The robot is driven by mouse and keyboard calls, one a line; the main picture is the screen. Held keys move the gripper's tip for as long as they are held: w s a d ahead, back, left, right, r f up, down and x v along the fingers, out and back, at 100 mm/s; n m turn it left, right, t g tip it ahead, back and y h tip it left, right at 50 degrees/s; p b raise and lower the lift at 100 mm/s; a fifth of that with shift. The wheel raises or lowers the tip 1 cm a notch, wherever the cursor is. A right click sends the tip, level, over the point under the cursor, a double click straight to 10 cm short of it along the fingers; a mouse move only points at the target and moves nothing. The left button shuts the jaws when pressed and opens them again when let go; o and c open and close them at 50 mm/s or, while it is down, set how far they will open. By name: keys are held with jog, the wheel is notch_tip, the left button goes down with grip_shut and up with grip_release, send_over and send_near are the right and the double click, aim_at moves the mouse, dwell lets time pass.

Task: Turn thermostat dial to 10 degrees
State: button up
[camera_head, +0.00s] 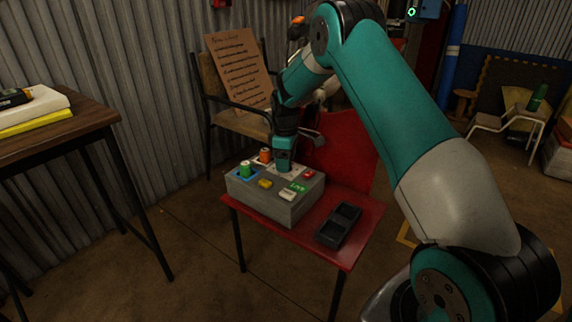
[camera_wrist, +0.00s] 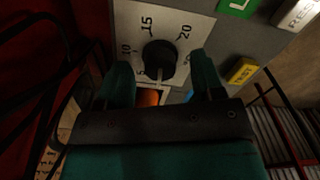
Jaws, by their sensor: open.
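The thermostat dial (camera_wrist: 160,57) is a black knob on a pale plate marked 5, 10, 15, 20 and a partly hidden number. In the wrist view its pale pointer line faces down toward my gripper, near the 5 side and away from the 10. The plate is on top of a grey box (camera_head: 262,206). My gripper (camera_wrist: 161,64) points down at the dial, open, with one teal finger on each side of the knob. Gaps seem to show between fingers and knob; contact is unclear. In the head view my gripper (camera_head: 284,168) hides the dial.
The box top also carries a green cylinder (camera_head: 246,170), an orange cylinder (camera_head: 265,156), a yellow TEST button (camera_head: 265,183), a green LIVE label (camera_head: 298,187) and a red button (camera_head: 309,174). A black two-compartment tray (camera_head: 325,238) lies beside the box on the red chair (camera_head: 279,236).

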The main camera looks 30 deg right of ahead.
jog(key=shift+f, duration=0.15)
jog(key=shift+c, duration=0.2)
jog(key=c, duration=0.9)
